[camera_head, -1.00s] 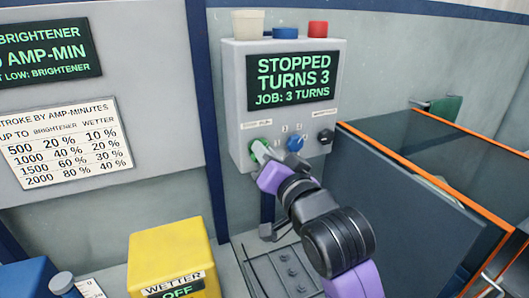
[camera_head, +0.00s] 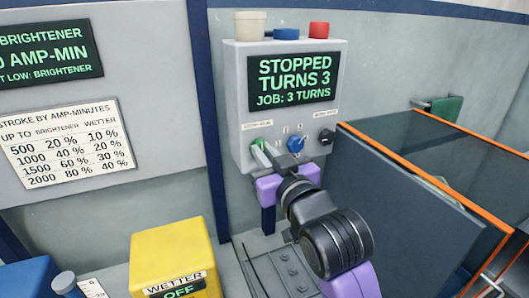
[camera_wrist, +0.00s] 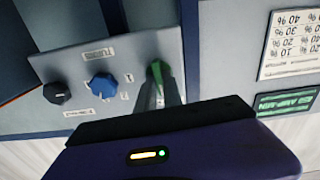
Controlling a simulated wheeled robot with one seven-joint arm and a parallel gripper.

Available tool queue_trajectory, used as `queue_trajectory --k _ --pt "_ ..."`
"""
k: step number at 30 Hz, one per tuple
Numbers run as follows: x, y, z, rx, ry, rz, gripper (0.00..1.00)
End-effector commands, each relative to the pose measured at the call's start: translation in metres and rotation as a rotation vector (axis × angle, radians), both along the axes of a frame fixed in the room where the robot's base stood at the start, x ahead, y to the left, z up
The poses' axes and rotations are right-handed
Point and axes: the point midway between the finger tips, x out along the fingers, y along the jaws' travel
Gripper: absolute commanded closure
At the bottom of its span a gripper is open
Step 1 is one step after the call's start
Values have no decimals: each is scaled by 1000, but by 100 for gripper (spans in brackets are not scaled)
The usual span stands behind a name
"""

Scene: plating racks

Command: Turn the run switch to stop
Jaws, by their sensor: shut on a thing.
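The control box (camera_head: 238,95) hangs on the wall, and its display (camera_head: 295,80) reads STOPPED, TURNS 3, JOB: 3 TURNS. Its lower face carries a green switch (camera_head: 256,144) at left, a blue knob and a black knob.
The blue knob (camera_head: 296,144) is close to the right of my fingers, with the black knob (camera_head: 326,137) beyond. An orange-edged dark panel (camera_head: 390,190) stands right of my arm. A yellow WETTER box (camera_head: 170,250) stands below left.

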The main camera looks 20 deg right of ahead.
Motion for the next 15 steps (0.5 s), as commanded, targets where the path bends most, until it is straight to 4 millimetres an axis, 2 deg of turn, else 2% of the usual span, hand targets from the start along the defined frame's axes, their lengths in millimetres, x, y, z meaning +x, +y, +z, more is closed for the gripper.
queue_trajectory --k 15 --pt "0 2 -2 -417 3 0 100"
